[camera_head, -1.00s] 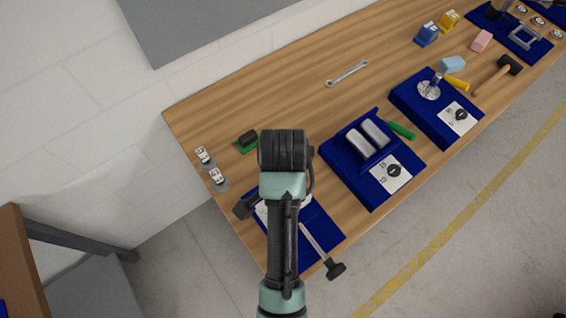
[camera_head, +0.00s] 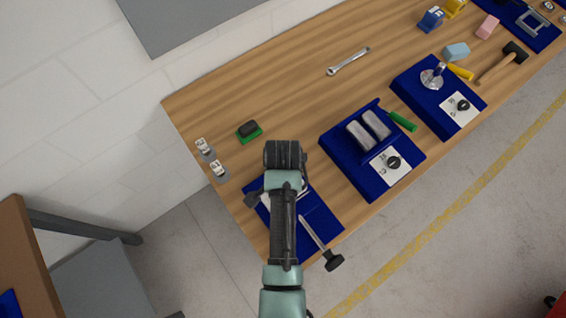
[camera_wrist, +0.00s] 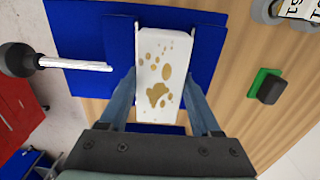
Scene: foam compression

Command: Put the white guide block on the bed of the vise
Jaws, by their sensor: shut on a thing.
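The white guide block (camera_wrist: 158,62), marked with tan spots, is between the two fingers of my gripper (camera_wrist: 160,90) in the wrist view. The gripper is shut on it. The block is over the blue vise (camera_wrist: 80,35), whose rod and dark knob (camera_wrist: 18,60) stick out to the left. Whether the block touches the bed cannot be told. In the head view the vise (camera_head: 318,222) is at the front left of the bench, with its knob (camera_head: 333,261) at the lower right. My arm hides the fingers and most of the block there.
A blue fixture with two grey rollers (camera_head: 370,184) stands to the right. A wrench (camera_head: 348,62) lies at the back. Bare wood lies between them.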

